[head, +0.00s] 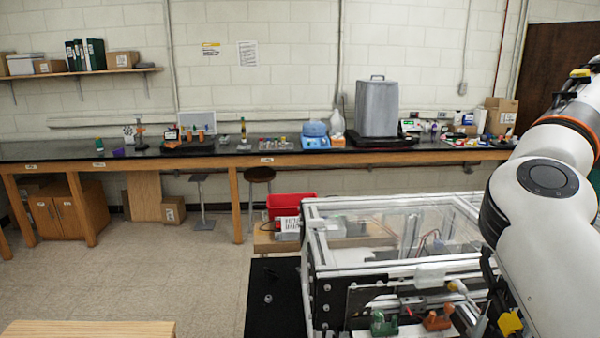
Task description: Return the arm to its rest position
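My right arm (545,195) comes in from the right edge, white with an orange ring near its upper part. It bends and runs down toward the bottom right, in front of the right side of the extrusion frame (312,262). I cannot make out the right gripper's fingers; the arm's lower end runs out at the bottom edge. My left arm and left gripper are out of the picture. The frame has metal bars and a clear top panel (365,216).
A green part (383,324) and an orange-brown part (437,319) sit at the frame's near side. A red bin (290,204) stands behind the frame. A long black-topped bench (225,160) lines the back wall. A wooden surface (88,329) shows at bottom left. Floor is clear at left.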

